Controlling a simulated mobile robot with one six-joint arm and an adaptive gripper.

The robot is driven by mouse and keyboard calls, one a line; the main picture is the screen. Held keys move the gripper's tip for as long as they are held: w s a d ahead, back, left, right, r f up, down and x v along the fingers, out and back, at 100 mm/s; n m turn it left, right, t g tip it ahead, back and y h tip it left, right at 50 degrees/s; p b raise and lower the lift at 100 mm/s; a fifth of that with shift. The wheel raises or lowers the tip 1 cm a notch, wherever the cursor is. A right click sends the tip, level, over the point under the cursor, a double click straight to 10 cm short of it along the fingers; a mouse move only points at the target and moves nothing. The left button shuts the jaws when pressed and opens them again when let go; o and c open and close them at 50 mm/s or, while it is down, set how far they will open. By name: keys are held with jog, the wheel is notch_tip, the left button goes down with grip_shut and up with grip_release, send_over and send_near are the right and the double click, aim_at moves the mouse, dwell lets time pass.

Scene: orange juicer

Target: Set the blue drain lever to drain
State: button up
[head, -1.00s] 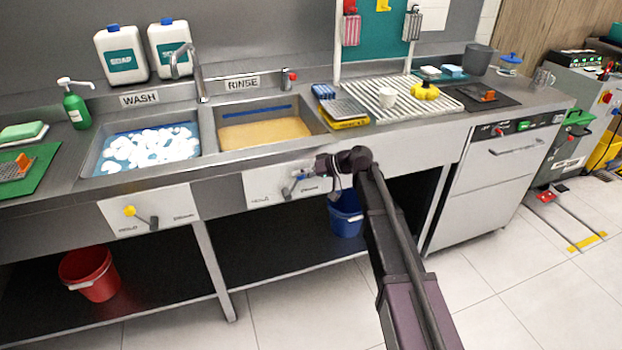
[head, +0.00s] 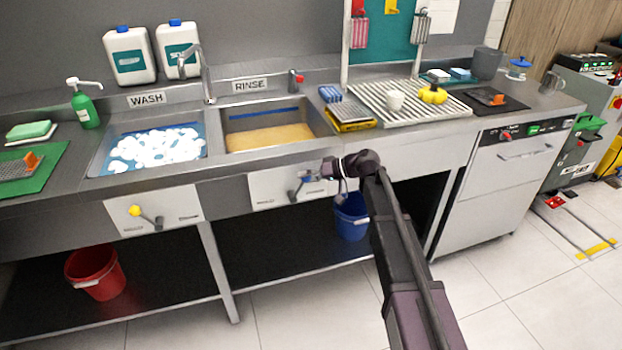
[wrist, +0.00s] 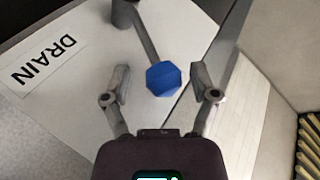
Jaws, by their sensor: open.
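The blue knob of the drain lever (wrist: 164,78) shows in the wrist view, at the end of a thin grey arm that runs up-left to a dark pivot. My gripper (wrist: 160,82) is open, with one finger on each side of the knob and a visible gap to both. A DRAIN label (wrist: 45,63) is on the white panel, left of the knob. In the head view my gripper (head: 312,177) is at the white panel (head: 268,188) below the RINSE sink. There the knob is too small and covered to make out.
The RINSE sink (head: 265,137) holds yellowish liquid above the panel. The WASH sink (head: 150,150) is to the left, with a yellow-knobbed lever (head: 135,211) below it. A blue bucket (head: 350,222) stands under the counter, just behind my arm.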

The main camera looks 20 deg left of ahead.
jog(key=shift+d, duration=0.1)
jog(key=s+d+f+m+t+h, duration=0.1)
jog(key=s+d+f+m+h, duration=0.4)
jog(key=d, duration=0.9)
jog(key=s+d+f+m+t+h, duration=0.1)
jog(key=s+d+f+h, duration=0.45)
jog(key=d, duration=0.95)
jog(key=s+d+f+m+t+h, duration=0.1)
jog(key=s+d+m+h, duration=0.45)
jog(key=d, duration=0.85)
notch_tip(320, 180, up, 20)
jog(key=s+d+n+y+p, duration=0.1)
jog(key=s+y+p, duration=0.1)
jog(key=p, duration=1.8)
jog(key=shift+n+y, duration=0.3)
jog(key=shift+n, duration=0.05)
